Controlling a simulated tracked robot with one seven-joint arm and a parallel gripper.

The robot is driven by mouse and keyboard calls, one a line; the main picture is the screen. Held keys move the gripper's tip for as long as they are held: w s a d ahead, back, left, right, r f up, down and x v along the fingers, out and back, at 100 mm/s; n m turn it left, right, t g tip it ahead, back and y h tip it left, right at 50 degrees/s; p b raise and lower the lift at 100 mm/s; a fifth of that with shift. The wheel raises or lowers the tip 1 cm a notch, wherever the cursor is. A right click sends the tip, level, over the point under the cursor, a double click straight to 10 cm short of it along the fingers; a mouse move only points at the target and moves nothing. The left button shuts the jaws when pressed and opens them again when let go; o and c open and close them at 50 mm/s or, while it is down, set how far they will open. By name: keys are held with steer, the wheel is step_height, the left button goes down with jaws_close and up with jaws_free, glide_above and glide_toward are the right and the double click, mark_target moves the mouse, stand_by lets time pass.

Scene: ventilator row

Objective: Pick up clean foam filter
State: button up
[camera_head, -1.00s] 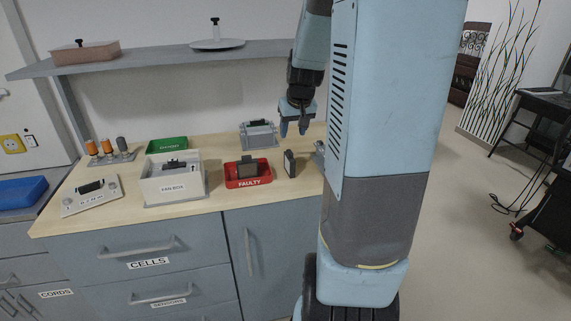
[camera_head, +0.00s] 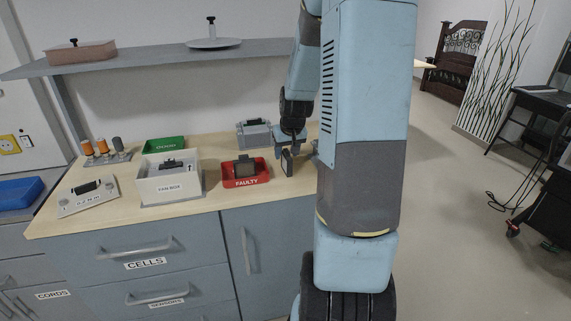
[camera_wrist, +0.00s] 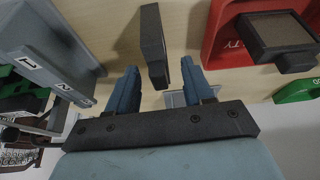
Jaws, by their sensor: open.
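A dark, thin filter block (camera_head: 287,162) stands upright on the wooden counter, right of the red FAULTY tray (camera_head: 259,181). It also shows in the wrist view as a dark slab (camera_wrist: 154,45). My gripper (camera_head: 289,148) is open just above and around the top of this block. In the wrist view, the two blue fingers (camera_wrist: 160,82) lie on either side of it, with gaps visible. I cannot tell whether it is clean. Another dark-framed filter (camera_head: 244,167) sits in the red tray, and its brownish face (camera_wrist: 278,30) shows in the wrist view.
A white FAN BOX (camera_head: 170,187) stands left of the red tray. A green tray (camera_head: 165,144) and a grey holder (camera_head: 254,132) are behind. A shelf (camera_head: 130,62) runs above the counter. Bare counter (camera_head: 225,205) lies in front of the trays.

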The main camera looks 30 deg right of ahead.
steer(key=shift+x, duration=1.25)
steer(key=shift+c, duration=0.5)
jaws_close()
